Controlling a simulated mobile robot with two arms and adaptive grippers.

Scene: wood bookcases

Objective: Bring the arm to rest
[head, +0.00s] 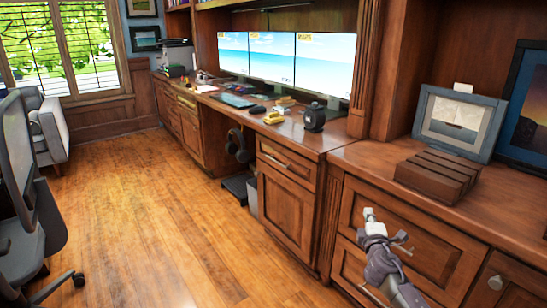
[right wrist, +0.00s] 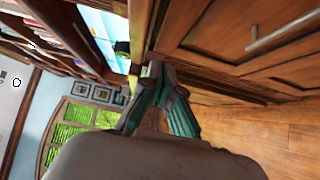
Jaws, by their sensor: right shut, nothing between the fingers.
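My right gripper (head: 369,214) shows at the lower right of the head view, in front of the wooden drawers (head: 405,235) of the right-hand cabinet. It is shut and empty. In the right wrist view its fingers (right wrist: 151,70) meet, with the drawer fronts (right wrist: 235,45) beside them; I cannot tell the exact gap to the wood. My left gripper is not in view.
A wooden block rack (head: 436,178) and a framed sailboat picture (head: 459,122) stand on the cabinet top. Three monitors (head: 268,56) and a black object (head: 314,117) are on the desk. An office chair (head: 28,185) is at left. The floor (head: 165,205) between is clear.

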